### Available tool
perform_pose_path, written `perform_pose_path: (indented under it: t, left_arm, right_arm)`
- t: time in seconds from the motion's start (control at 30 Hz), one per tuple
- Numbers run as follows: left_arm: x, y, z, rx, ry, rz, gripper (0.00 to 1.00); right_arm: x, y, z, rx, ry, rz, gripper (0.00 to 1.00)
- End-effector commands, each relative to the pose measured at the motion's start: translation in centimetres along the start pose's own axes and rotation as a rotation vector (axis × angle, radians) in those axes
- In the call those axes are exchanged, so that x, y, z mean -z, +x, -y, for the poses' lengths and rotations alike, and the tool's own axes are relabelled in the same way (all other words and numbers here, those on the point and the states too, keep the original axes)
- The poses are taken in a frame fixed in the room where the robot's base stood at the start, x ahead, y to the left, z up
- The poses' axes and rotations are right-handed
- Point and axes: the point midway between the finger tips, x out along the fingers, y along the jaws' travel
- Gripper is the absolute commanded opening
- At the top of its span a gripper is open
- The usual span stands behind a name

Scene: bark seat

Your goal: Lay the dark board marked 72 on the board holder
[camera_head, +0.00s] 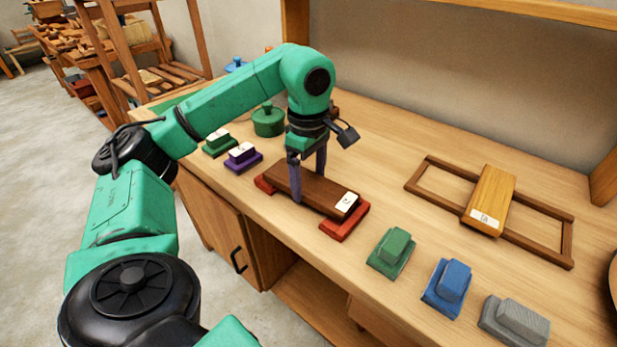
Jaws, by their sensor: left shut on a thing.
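The dark brown board (300,189) carries a white label at its right end, too small to read surely. It lies over a red two-ended stand (338,228); I cannot tell whether it rests on it or is just above. My left gripper (308,183) points down with its purple fingers on either side of the board, shut on it near the middle. An open brown wooden frame (430,196) lies at the right, with a yellow-brown labelled board (491,200) across its middle. I cannot tell for sure which of the stand and the frame is the board holder. My right gripper is not in view.
Green (391,252), blue (447,287) and grey (514,322) blocks line the front edge. Purple (243,157) and green (218,142) labelled blocks and a green lidded pot (268,120) stand at the left. The bench between stand and frame is clear.

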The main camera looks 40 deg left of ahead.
Motion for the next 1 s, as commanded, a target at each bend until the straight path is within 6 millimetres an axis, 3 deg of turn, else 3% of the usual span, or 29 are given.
perform_pose_path:
  t: [0.03, 0.07, 0.87, 0.9, 0.93, 1.0]
  left_arm:
    - [-0.09, 0.57, 0.29, 0.019, 0.005, -0.004, 0.19]
    - [-0.09, 0.59, 0.3, 0.019, 0.005, -0.004, 0.08]
    - [-0.07, 0.93, 0.29, 0.025, 0.007, -0.006, 0.08]
    - [-0.07, 1.0, 0.29, 0.025, 0.007, -0.006, 0.0]
    - [-0.07, 0.94, 0.28, 0.025, 0.007, -0.006, 0.99]
    - [-0.07, 0.85, 0.24, 0.022, 0.006, -0.006, 1.0]
  right_arm:
    - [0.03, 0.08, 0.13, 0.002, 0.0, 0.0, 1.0]
    - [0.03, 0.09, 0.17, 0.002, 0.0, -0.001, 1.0]
    - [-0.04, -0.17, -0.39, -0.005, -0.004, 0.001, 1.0]
    - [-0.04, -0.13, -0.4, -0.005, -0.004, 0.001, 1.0]
    - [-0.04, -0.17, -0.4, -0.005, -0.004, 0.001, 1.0]
    - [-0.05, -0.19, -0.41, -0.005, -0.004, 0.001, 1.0]
